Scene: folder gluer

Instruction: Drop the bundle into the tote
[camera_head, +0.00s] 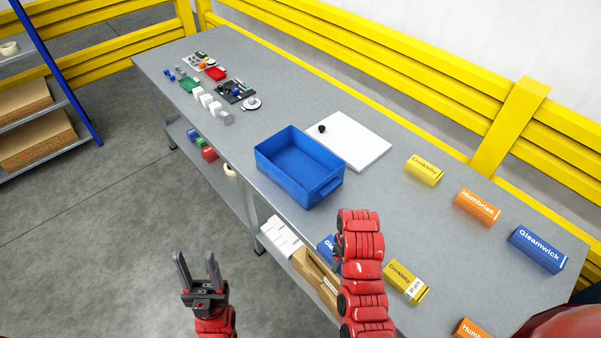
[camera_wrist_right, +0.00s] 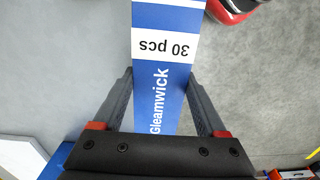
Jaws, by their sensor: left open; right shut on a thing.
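The blue tote (camera_head: 279,183) stands on the table near the middle of the head view, open at the top and empty. My right gripper (camera_wrist_right: 161,78) is shut on a blue and white Gleamwick bundle (camera_wrist_right: 165,95) marked "30 pcs", with a finger on each side. In the head view a small blue part of the bundle (camera_head: 326,249) shows beside my red right arm, which hides the rest and the gripper. It appears at the near side of the tote, outside it. My left gripper (camera_head: 197,256) is open and empty over the floor, left of the table.
Yellow (camera_head: 424,170), orange (camera_head: 477,207) and blue (camera_head: 537,249) boxes lie on the right of the table; another yellow box (camera_head: 406,282) lies nearer. A white board (camera_head: 352,142) lies behind the tote. Small parts fill the far end. A yellow rail runs along the back.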

